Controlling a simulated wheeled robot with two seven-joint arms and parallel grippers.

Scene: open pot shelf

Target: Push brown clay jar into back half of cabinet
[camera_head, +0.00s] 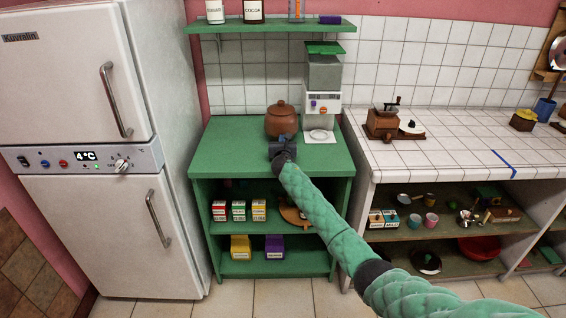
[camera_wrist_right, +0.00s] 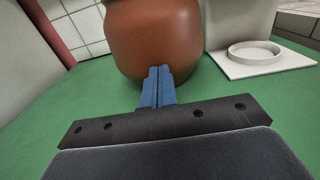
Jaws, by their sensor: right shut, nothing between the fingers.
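The brown clay jar (camera_head: 281,118) with its lid on stands upright on the green top of the cabinet (camera_head: 232,150), toward the back. My right gripper (camera_head: 284,142) is in front of the jar, low over the green top. In the right wrist view the jar (camera_wrist_right: 153,38) fills the upper middle, and the blue fingers of my right gripper (camera_wrist_right: 158,84) are shut together and empty. Their tips are at the jar's lower front; I cannot tell whether they touch it. My left gripper is not in view.
A white and green dispenser (camera_head: 322,92) stands right of the jar, its base (camera_wrist_right: 262,58) close by. A shelf (camera_head: 270,27) hangs above. The fridge (camera_head: 85,150) is at left. The green top's left part is clear. A tiled counter (camera_head: 450,150) with a coffee grinder (camera_head: 383,122) is at right.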

